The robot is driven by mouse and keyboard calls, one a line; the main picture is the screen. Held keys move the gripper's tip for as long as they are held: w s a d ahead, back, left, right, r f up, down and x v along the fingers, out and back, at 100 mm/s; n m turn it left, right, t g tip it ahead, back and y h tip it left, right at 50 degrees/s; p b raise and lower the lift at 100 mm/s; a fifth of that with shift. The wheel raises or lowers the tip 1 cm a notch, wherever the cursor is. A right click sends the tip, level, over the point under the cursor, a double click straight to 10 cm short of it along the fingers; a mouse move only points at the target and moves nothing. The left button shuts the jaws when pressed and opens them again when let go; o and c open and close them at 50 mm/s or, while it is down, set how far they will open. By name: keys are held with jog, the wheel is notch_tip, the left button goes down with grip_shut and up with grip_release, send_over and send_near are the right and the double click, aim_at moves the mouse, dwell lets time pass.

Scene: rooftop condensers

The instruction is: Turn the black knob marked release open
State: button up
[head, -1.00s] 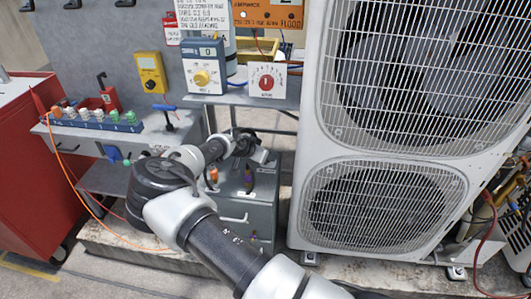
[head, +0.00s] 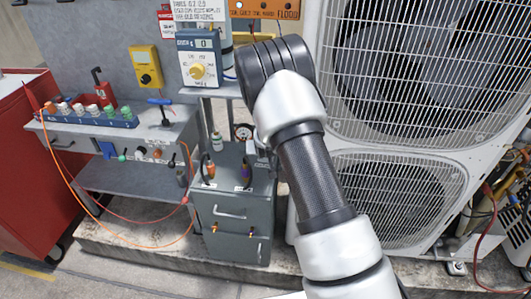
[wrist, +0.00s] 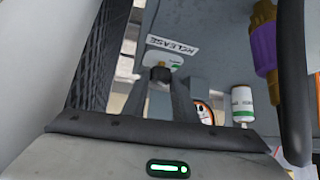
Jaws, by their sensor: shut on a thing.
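The black knob (wrist: 160,73) is in the wrist view, on a grey surface. A white label reading RELEASE (wrist: 173,45) is beside it, and a small white-and-green plate lies around it. My gripper (wrist: 161,82) is shut on the knob, with its two dark fingers on either side of it. The fingers hide part of the knob, so I cannot tell how far it is turned. In the head view my arm hides the gripper and the knob.
A purple-and-gold fitting (wrist: 265,40) and a white-and-green bottle (wrist: 242,103) stand close to the gripper. In the head view are a grey cabinet (head: 232,222), a condenser unit (head: 375,160), and a shelf with a blue meter (head: 198,58). An orange lead hangs at left.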

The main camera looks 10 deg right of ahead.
dwell(0.4)
jog(key=o, duration=1)
jog(key=shift+o, duration=0.2)
jog(key=p+v, duration=0.3)
jog(key=v, duration=1.4)
jog(key=shift+r, duration=0.2)
jog(key=shift+s, duration=0.1)
